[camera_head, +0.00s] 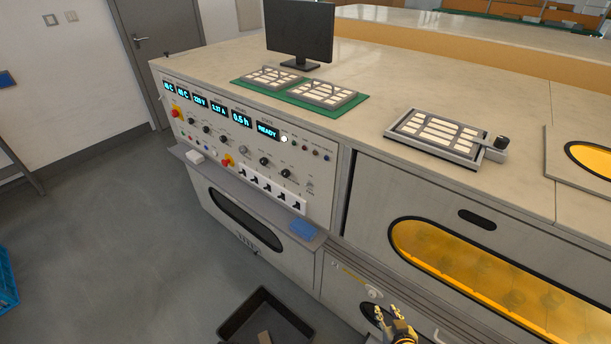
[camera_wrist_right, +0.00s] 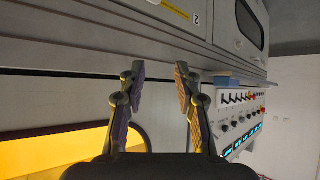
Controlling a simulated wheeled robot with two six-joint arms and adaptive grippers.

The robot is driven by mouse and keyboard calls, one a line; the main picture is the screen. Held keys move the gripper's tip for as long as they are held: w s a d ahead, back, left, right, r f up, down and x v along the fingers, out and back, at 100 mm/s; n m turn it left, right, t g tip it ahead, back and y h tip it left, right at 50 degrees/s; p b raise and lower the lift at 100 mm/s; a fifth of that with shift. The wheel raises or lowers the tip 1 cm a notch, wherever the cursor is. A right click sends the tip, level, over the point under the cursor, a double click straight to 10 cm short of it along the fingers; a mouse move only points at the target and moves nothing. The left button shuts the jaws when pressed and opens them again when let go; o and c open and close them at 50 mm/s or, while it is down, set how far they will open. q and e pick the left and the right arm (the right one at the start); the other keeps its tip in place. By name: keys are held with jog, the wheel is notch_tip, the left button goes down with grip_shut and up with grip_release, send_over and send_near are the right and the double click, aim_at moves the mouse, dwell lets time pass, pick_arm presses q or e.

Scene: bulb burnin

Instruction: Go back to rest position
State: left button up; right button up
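My right gripper (camera_head: 389,314) shows at the bottom of the head view, in front of the burn-in machine's lower front. In the right wrist view its two fingers (camera_wrist_right: 160,75) stand apart with nothing between them. It is open and empty, and I see no contact with the machine. My left gripper is not in view.
The burn-in machine has a control panel (camera_head: 245,150) with a READY display and a lit yellow window (camera_head: 480,275). Trays (camera_head: 435,133) and a monitor (camera_head: 299,30) stand on top. A black bin (camera_head: 240,325) sits on the floor.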

jog(key=s+d+f+g, duration=0.3)
jog(key=s+f+g, duration=0.3)
jog(key=s+f, duration=1.1)
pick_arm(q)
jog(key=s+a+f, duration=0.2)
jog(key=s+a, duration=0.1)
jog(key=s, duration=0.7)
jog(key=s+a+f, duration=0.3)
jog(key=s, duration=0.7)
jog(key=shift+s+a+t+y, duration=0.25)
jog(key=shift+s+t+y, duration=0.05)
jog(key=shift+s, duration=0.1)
pick_arm(e)
jog(key=s+f+g, duration=0.3)
jog(key=s+f, duration=0.5)
jog(key=s, duration=0.6)
jog(key=shift+d+f+g+h, duration=0.4)
jog(key=shift+d, duration=0.05)
jog(key=shift+s, duration=0.1)
